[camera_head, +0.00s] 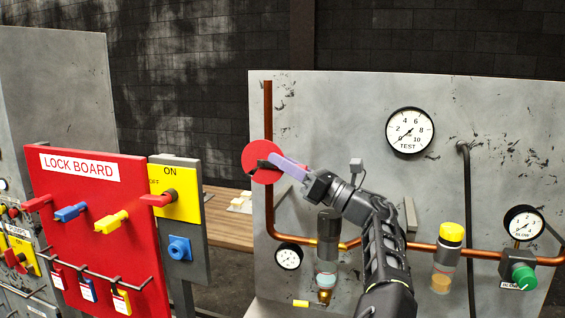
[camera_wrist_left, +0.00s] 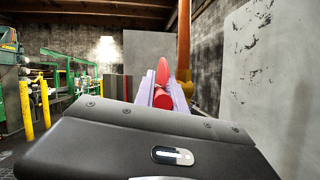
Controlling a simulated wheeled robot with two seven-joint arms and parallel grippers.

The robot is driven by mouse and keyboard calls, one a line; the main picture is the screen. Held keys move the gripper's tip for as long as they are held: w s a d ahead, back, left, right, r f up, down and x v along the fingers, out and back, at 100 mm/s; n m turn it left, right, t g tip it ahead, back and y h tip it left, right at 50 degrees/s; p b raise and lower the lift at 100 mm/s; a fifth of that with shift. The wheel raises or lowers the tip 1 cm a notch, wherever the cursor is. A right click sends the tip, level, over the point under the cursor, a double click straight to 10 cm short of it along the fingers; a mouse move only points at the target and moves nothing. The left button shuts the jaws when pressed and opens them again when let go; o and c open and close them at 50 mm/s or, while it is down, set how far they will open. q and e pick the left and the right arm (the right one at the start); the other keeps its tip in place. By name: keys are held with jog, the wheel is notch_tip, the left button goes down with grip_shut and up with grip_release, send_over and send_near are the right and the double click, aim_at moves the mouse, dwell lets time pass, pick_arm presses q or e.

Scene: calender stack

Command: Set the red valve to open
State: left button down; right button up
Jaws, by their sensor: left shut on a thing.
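The red valve shows as a round red disc (camera_head: 256,151) on the vertical copper pipe (camera_head: 268,110) at the left part of the grey panel. My left gripper (camera_head: 273,163) is at the disc, its pale purple fingers covering part of it. In the left wrist view, the fingers (camera_wrist_left: 162,95) are shut around a red round part of the valve (camera_wrist_left: 163,72), with the disc seen edge-on beyond. The gripper hides the valve's centre and any open or shut mark. My right gripper is in neither view.
A red lock board (camera_head: 95,225) with coloured handles stands at left, beside a yellow ON/OFF switch plate (camera_head: 178,207). The grey panel (camera_head: 330,110) carries a test gauge (camera_head: 410,131), a yellow-capped cylinder (camera_head: 447,255) and a green knob (camera_head: 522,277). A wooden bench (camera_head: 222,225) lies behind.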

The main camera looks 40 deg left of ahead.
pick_arm(q)
jog(key=r+h+p, duration=0.1)
jog(key=p, duration=0.3)
jog(key=shift+a+r, duration=0.1)
jog(key=shift+r, duration=0.2)
jog(key=shift+a+f+h, duration=0.1)
jog(key=shift+f+h, duration=0.1)
jog(key=shift+h, duration=0.4)
jog(key=shift+n+h, duration=0.3)
jog(key=c, duration=1.4)
grip_release()
